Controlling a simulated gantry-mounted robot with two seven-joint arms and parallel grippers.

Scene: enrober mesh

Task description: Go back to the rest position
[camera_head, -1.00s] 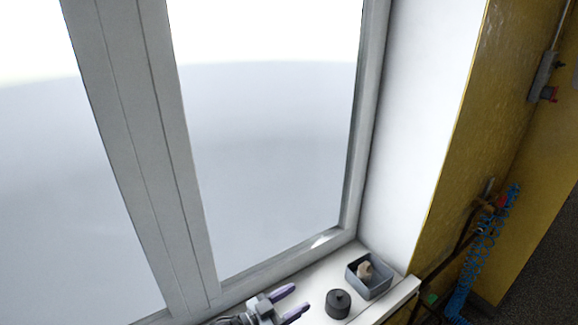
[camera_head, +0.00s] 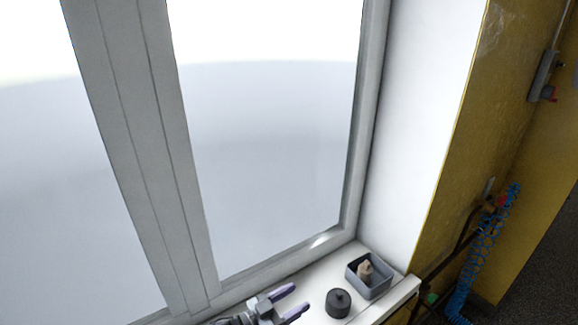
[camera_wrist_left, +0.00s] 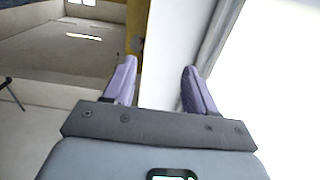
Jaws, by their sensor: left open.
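My left gripper (camera_head: 294,301) is at the bottom of the head view, over the white window sill (camera_head: 312,284). Its two purple fingers are apart with nothing between them. In the left wrist view the open fingers (camera_wrist_left: 157,80) also show empty, with a pale surface beyond them. My right gripper is not in view.
A dark round lidded pot (camera_head: 338,303) stands on the sill just right of the left fingers. Behind it is a grey square bin (camera_head: 380,289) holding a beige object (camera_head: 365,272). The window frame (camera_head: 262,271) rises close behind. A blue coiled hose (camera_head: 484,245) hangs at right.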

